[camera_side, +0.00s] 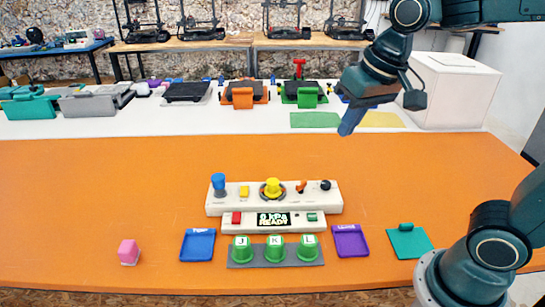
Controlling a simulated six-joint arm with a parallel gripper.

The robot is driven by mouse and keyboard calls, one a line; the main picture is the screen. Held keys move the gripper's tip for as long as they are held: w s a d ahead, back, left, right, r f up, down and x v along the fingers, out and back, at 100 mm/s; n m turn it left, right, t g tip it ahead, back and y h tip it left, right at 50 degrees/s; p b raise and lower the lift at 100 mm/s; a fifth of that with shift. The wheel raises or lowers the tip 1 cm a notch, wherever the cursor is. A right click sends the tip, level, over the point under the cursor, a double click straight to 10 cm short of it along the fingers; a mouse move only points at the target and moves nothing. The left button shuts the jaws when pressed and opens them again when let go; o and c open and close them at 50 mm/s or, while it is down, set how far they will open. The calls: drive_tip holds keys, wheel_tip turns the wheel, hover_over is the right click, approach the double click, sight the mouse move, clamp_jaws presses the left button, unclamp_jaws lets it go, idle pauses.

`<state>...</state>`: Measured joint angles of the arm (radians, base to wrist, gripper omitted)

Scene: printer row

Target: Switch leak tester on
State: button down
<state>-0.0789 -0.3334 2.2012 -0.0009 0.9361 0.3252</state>
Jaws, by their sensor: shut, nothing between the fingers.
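The leak tester appears to be the pale control box (273,198) near the front of the orange table. Its top carries a blue knob (218,182), a yellow square button (244,191), a yellow round knob (272,187), a small orange lever (301,187) and a black knob (325,185). A lower front panel (310,227) has a display (273,219) reading "0 kPa READY", a red button (236,217) and a green button (312,217). My gripper (345,130) is shut and empty, pointing down, above and behind the box, apart from it.
Green cups (276,248) marked with letters stand on a grey plate before the panel. Blue (198,245), purple (349,241) and green (408,241) trays flank them. A pink block (128,252) lies left. Coloured fixtures (244,94) and a white box (452,90) stand behind. The orange middle is clear.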

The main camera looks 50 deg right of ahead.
drive_tip(key=w+a+f+m+g, duration=0.2)
drive_tip(key=w+a+f+m, duration=0.15)
drive_tip(key=w, duration=0.85)
drive_tip(key=m+g, duration=0.2)
drive_tip(key=m, duration=0.1)
hover_over(239, 218)
wheel_tip(239, 218, down, 12)
drive_tip(key=shift+s+a, duration=0.45)
wheel_tip(239, 218, down, 14)
drive_tip(key=shift+r, duration=0.1)
drive_tip(key=shift+s+f+h, duration=0.1)
drive_tip(key=shift+f+h, duration=0.1)
drive_tip(key=shift+h, duration=0.1)
drive_tip(key=shift+d+r, duration=0.1)
idle(0.4)
drive_tip(key=shift+w+d+r, duration=0.25)
drive_tip(key=shift+w+d, duration=0.15)
drive_tip(key=shift+w, duration=0.15)
